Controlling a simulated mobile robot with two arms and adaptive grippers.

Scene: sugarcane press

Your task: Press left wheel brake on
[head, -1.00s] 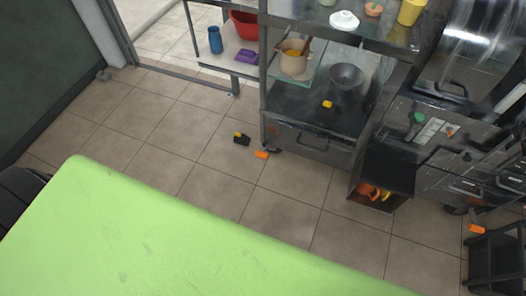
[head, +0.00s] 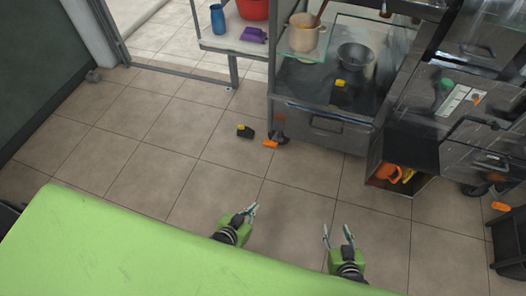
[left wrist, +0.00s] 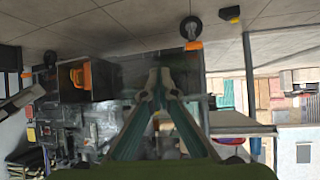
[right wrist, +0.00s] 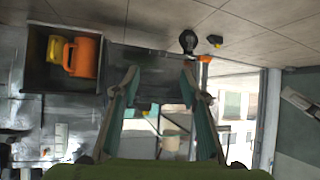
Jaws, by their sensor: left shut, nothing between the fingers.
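The cart's left wheel (head: 279,136) is a dark caster on the tiled floor, with an orange brake pedal (head: 270,144) jutting out in front. The pedal also shows near the top of the left wrist view (left wrist: 194,46) and the right wrist view (right wrist: 205,58). My left gripper (head: 251,210) is shut and empty, in front of the pedal and apart from it. My right gripper (head: 337,233) is open and empty, further right and also apart from the cart. A second orange pedal (head: 500,206) is at the far right.
A small black and yellow block (head: 245,131) is on the floor just left of the pedal. A green surface (head: 120,250) fills the lower left. Bare tiles lie between grippers and cart.

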